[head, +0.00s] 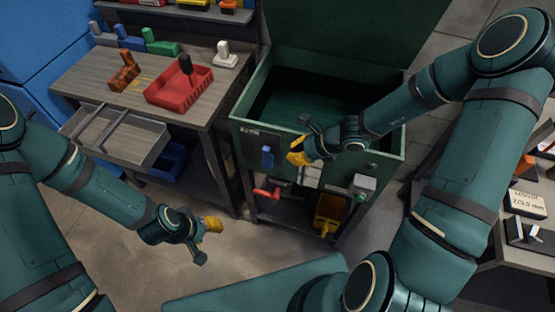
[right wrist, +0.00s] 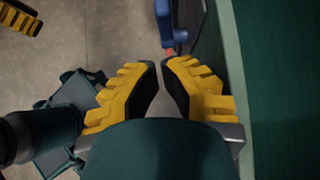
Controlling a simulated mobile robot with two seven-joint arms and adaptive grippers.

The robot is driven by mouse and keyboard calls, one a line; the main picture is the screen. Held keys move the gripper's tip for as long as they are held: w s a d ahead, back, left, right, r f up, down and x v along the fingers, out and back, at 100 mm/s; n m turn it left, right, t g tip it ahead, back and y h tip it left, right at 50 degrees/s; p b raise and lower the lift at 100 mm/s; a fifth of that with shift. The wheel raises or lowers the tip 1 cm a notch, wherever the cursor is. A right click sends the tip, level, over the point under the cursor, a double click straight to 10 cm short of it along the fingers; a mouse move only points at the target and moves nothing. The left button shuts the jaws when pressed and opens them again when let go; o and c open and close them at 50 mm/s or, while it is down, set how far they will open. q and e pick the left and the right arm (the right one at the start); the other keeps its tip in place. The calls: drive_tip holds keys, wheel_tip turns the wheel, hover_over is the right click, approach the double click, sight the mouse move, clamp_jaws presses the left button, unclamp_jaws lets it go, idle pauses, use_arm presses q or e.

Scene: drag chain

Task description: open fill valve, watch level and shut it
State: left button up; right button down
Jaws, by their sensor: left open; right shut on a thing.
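A green open-topped tank (head: 243,110) stands at centre in the head view, its inside dark green. A blue handle (head: 267,157) is on its front; in the right wrist view the blue handle (right wrist: 172,25) lies just beyond the fingertips. A red handle (head: 267,193) sits lower. My right gripper (head: 297,158) is at the tank front, right of the blue handle. Its yellow fingers (right wrist: 161,75) are nearly together; what they hold is hidden. My left gripper (head: 212,224) is open and empty over the floor. Which handle is the fill valve, I cannot tell.
A box with a green button (head: 362,185) is on the tank's right front. A yellow bin (head: 328,215) is below. At left, a workbench (head: 140,122) holds a red tray (head: 180,92), and a drawer (head: 110,137) stands open. The floor before the tank is clear.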

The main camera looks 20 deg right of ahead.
sight(269, 161)
drive_tip(key=b+x, duration=0.3)
drive_tip(key=x, duration=0.3)
drive_tip(key=shift+f, duration=0.15)
drive_tip(key=shift+w+a+f+b, duration=0.3)
drive_tip(key=shift+a+f+b, duration=0.05)
drive_tip(key=shift+a+f, duration=0.1)
drive_tip(key=shift+w+a+r+g+h+p, duration=0.15)
drive_tip(key=shift+a+r+g+h+p, duration=0.15)
drive_tip(key=shift+h+p, duration=0.25)
